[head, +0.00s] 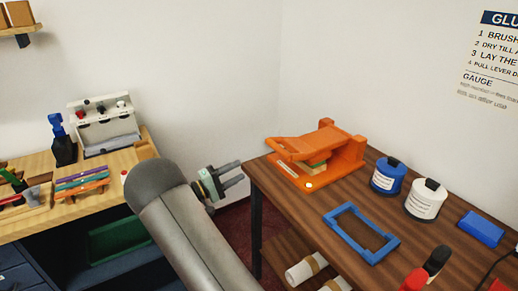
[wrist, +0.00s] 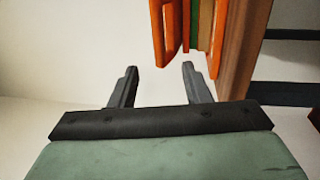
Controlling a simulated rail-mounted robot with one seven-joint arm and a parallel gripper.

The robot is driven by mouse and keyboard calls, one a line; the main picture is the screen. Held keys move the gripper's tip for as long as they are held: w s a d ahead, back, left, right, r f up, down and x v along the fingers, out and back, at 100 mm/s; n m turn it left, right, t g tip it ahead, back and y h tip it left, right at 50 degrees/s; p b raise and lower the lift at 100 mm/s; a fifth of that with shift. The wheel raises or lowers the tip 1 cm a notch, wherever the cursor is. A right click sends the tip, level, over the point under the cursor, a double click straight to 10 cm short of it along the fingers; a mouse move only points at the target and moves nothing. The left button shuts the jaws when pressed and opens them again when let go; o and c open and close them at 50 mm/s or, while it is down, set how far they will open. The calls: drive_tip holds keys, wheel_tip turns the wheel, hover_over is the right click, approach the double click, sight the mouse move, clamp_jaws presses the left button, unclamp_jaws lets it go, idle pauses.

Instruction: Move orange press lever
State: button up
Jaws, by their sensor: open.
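The orange press (head: 345,152) stands at the left end of the dark brown table, with its orange lever (head: 288,149) reaching toward the left edge. A green and tan stack (head: 314,164) sits inside the press. My gripper (head: 238,174) is open and empty, left of the press and off the table's edge, apart from the lever. In the wrist view my two fingers (wrist: 157,80) are spread with bare wall between them. Orange parts of the press (wrist: 171,28) show beyond the fingertips, at the top, and are cut off by the frame.
Blue (head: 388,176) and white (head: 426,200) jars stand right of the press. A blue frame (head: 362,233) lies in front of them. A blue block (head: 480,229) lies farther right. A light wood bench (head: 20,225) with tools is at the left, a gap between it and the table.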

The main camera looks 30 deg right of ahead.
sight(278, 148)
drive_tip(key=d+r+p, duration=0.1)
drive_tip(key=d, duration=0.4)
drive_tip(key=d+r+p, duration=0.1)
drive_tip(key=d, duration=0.5)
drive_tip(key=d+r+p, duration=0.1)
drive_tip(key=d, duration=0.5)
drive_tip(key=shift+r, duration=0.15)
drive_tip(key=shift+c, duration=0.3)
clamp_jaws()
drive_tip(key=shift+a+r, duration=0.1)
